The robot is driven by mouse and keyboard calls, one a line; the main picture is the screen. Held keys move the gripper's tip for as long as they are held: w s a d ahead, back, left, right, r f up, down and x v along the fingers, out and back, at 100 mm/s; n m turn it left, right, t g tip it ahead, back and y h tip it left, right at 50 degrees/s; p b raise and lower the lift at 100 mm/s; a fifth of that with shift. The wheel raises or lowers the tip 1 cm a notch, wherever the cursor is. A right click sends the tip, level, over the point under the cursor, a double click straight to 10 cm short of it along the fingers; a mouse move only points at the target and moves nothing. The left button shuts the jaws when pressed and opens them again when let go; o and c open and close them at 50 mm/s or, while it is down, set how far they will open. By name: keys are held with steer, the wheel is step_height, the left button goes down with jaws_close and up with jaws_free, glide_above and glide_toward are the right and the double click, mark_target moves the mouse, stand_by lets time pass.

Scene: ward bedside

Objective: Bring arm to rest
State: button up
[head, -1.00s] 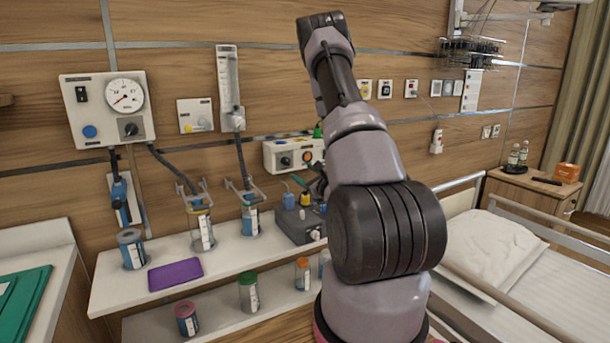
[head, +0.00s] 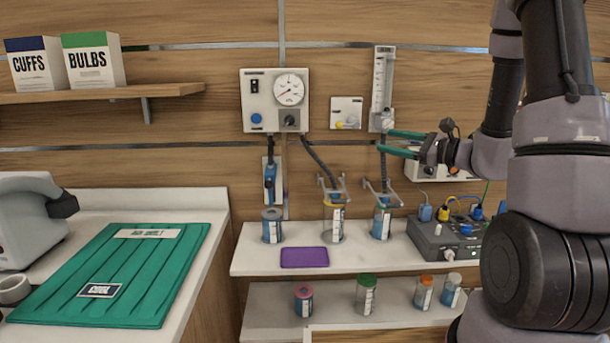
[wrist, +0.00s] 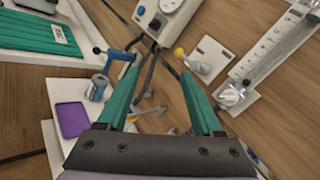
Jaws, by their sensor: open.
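My gripper (head: 394,142) is open and empty, its two green fingers pointing left in front of the flowmeter tube (head: 382,85). In the wrist view my gripper (wrist: 158,95) shows its fingers spread apart with nothing between them. My arm comes in from the right side of the head view, its upper links raised and the forearm reaching left toward the wall. The fingers are above the upper shelf (head: 262,262) and its jars. I cannot tell how far they are from the wall.
The upper shelf holds a purple pad (head: 304,257), several jars and a grey box (head: 440,240) with coloured plugs. A gauge panel (head: 262,88) is on the wall. A green mat (head: 120,270) lies on the left counter. The lower shelf (head: 260,322) holds several capped jars.

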steer(key=s+a+r+n+g+h, duration=0.1)
steer(key=s+a+r+n+g, duration=0.1)
steer(key=s+a+n+g, duration=0.45)
steer(key=s+a+r+n+g+h, duration=0.1)
steer(key=s+r+n+g+h, duration=0.25)
steer(key=s, duration=0.65)
steer(key=s+d+r+n+t+h, duration=0.5)
steer(key=d+n+h, duration=0.1)
steer(key=d, duration=0.3)
steer(key=shift+h, duration=0.55)
